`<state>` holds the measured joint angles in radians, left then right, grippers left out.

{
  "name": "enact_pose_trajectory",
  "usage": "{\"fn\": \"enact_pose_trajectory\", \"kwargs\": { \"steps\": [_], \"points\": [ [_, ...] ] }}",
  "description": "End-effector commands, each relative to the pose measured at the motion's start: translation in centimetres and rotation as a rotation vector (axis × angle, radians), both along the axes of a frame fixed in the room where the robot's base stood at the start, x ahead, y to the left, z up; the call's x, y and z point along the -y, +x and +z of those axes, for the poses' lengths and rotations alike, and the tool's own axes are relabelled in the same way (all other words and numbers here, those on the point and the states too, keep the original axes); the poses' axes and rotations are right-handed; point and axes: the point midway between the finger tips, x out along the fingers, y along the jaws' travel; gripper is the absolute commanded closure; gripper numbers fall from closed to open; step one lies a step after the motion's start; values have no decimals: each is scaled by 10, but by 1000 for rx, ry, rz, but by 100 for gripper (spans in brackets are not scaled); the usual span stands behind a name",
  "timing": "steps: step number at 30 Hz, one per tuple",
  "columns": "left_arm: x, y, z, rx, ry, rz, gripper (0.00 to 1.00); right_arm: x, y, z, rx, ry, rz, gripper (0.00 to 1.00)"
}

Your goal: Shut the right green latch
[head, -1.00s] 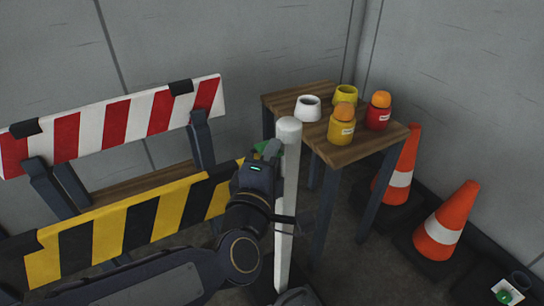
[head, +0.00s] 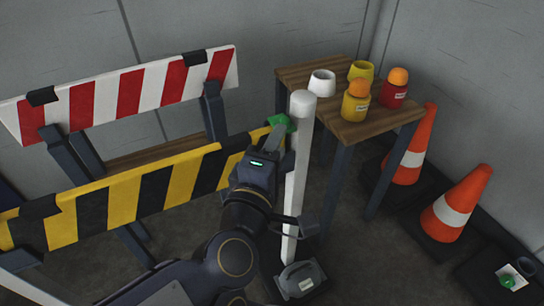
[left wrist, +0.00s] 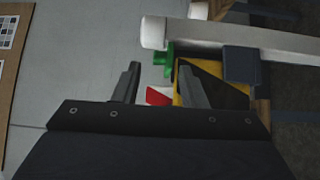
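The green latch (head: 281,122) is at the right end of the yellow-and-black barrier board (head: 150,190), beside the top of the white post (head: 297,170). In the left wrist view the latch (left wrist: 164,62) shows beyond my fingers, beside the post (left wrist: 154,33). My left gripper (head: 271,143) is just below and left of the latch in the head view. In the left wrist view my left gripper (left wrist: 160,80) has its two fingers apart, with nothing held between them. I cannot tell whether a finger touches the latch. My right gripper is not in view.
A red-and-white barrier (head: 130,95) stands behind at left. A wooden table (head: 345,128) with several jars and pots is just right of the post. Traffic cones (head: 457,205) stand at right. A grey weight (head: 300,280) sits at the post's foot.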

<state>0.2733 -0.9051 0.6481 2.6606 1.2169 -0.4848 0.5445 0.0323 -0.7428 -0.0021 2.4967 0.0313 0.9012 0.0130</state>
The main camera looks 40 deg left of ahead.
Motion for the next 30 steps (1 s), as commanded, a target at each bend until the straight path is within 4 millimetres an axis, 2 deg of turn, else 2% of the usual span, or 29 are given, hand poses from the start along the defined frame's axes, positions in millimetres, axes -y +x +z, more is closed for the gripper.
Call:
{"fn": "enact_pose_trajectory", "kwargs": {
  "steps": [3, 10, 30],
  "points": [
    [1, -11, -1, 0, 0, 10, 62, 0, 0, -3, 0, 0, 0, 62],
    [6, -24, -1, -2, 0, 6, 62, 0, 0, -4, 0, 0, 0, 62],
    [10, -27, 0, 2, 1, -3, 62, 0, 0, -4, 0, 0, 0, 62]
  ]
}}
